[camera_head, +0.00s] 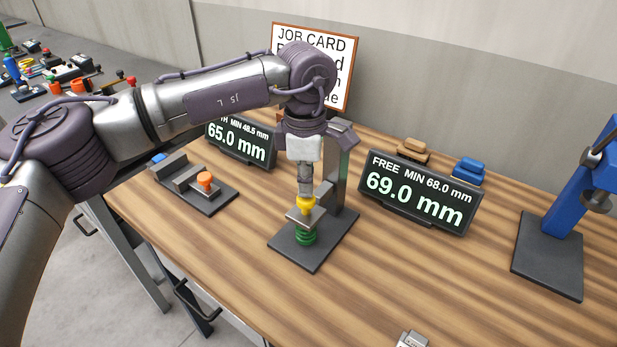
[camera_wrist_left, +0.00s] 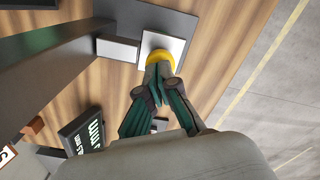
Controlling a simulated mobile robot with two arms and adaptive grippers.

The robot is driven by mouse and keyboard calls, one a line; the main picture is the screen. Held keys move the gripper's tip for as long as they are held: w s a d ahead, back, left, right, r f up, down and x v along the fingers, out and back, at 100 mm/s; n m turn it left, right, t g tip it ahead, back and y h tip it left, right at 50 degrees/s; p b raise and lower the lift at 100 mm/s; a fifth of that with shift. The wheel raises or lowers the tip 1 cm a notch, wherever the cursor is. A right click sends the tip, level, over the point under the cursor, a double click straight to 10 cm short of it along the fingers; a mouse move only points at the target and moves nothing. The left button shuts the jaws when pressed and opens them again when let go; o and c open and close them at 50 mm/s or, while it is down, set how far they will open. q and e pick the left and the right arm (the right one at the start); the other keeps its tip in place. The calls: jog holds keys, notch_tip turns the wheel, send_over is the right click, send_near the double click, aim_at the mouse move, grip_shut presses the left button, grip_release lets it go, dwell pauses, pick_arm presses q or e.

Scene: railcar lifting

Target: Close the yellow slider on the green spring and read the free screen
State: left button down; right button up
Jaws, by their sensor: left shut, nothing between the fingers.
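The green spring (camera_head: 306,236) stands upright on the dark base plate of a gauge stand. The slider's grey plate (camera_head: 305,216) with its yellow knob (camera_head: 307,204) sits right at the spring's top. My left gripper (camera_head: 306,190) is shut and empty, pointing down at the yellow knob; its fingertips also show at the knob in the left wrist view (camera_wrist_left: 159,72). They seem to touch the knob, but exact contact is hard to tell. The free screen (camera_head: 420,192) reads "FREE MIN 68.0 mm" and "69.0 mm". My right gripper is not in view.
Another screen (camera_head: 241,143) reads 65.0 mm with MIN 48.5 mm, its label partly covered by my arm. An orange-knobbed fixture (camera_head: 205,181) stands left, a blue press (camera_head: 570,210) right. A job card (camera_head: 340,75) is partly hidden behind my arm. The front table is mostly clear.

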pick_arm(q)
notch_tip(320, 180, up, 9)
jog(key=p, duration=0.5)
dwell(0.5)
dwell(0.3)
